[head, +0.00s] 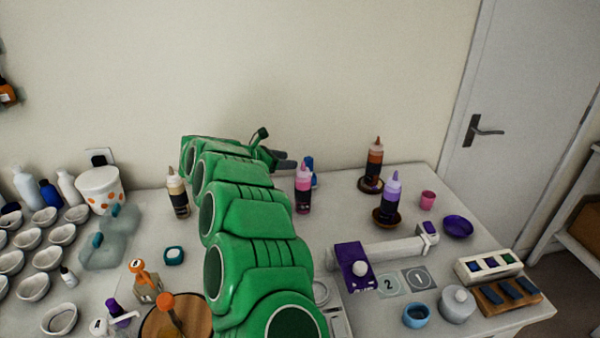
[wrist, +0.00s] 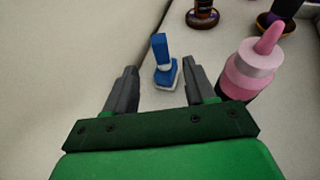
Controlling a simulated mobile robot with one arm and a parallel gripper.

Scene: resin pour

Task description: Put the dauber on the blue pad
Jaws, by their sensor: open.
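A blue upright tool with a white base, which looks like the dauber (wrist: 163,62), stands on the table in the wrist view. My gripper (wrist: 160,70) is open, with one finger on each side of the dauber's line and the tool seen between the tips; I cannot tell if they touch. In the head view the dauber (head: 309,168) is partly hidden behind a pink bottle (head: 303,190), and my gripper (head: 283,160) is just left of it. A white tray (head: 465,270) at the right holds small dark coloured squares; one looks like a blue pad (head: 507,257).
The pink bottle also stands close to the right finger in the wrist view (wrist: 250,75). Dark and purple bottles (head: 392,195) stand on round bases to the right. A wooden tray (head: 490,304) with dark blue blocks lies before the white tray. Bowls crowd the left side.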

